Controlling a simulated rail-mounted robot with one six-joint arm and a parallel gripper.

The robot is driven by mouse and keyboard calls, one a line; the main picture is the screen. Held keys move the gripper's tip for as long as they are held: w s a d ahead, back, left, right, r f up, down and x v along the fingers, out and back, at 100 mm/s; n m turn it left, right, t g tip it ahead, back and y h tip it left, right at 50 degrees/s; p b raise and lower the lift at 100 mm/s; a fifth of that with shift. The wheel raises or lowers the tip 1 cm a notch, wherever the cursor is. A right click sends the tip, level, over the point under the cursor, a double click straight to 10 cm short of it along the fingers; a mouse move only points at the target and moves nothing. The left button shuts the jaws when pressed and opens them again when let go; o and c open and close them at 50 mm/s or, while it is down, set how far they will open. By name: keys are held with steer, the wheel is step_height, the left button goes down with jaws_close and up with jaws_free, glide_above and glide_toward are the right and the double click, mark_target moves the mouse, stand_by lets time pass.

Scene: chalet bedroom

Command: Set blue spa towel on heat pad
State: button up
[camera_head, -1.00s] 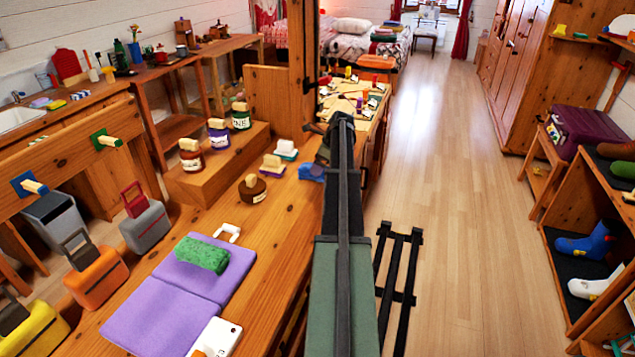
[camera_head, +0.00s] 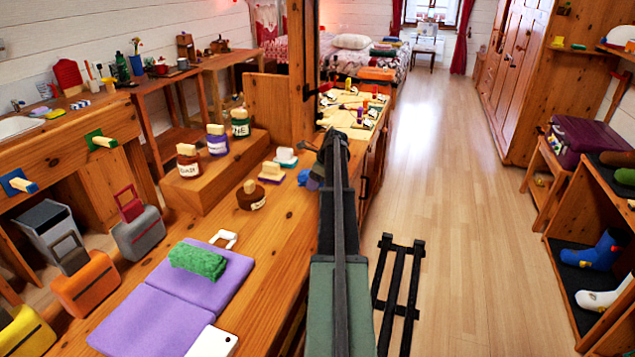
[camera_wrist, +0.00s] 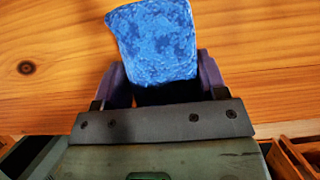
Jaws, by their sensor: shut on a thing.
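The blue spa towel (camera_wrist: 157,42) is a speckled blue block between the two dark purple fingers of my gripper (camera_wrist: 160,76) in the wrist view. My gripper is shut on it. In the head view a bit of the blue towel (camera_head: 303,177) shows left of my arm, over the wooden bench; my arm hides most of my gripper. I cannot tell whether the towel touches the bench. The purple two-panel pad (camera_head: 150,318), seemingly the heat pad, lies flat on the near bench. A green rolled towel (camera_head: 197,261) rests on its far panel.
A white box (camera_head: 212,341) and white loop (camera_head: 223,239) adjoin the pad. Several jars stand on a wooden step (camera_head: 208,181). The pad's near panel is bare.

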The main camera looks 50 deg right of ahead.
step_height(320, 180, up, 20)
steer(key=p, duration=2)
steer(key=shift+r, duration=0.15)
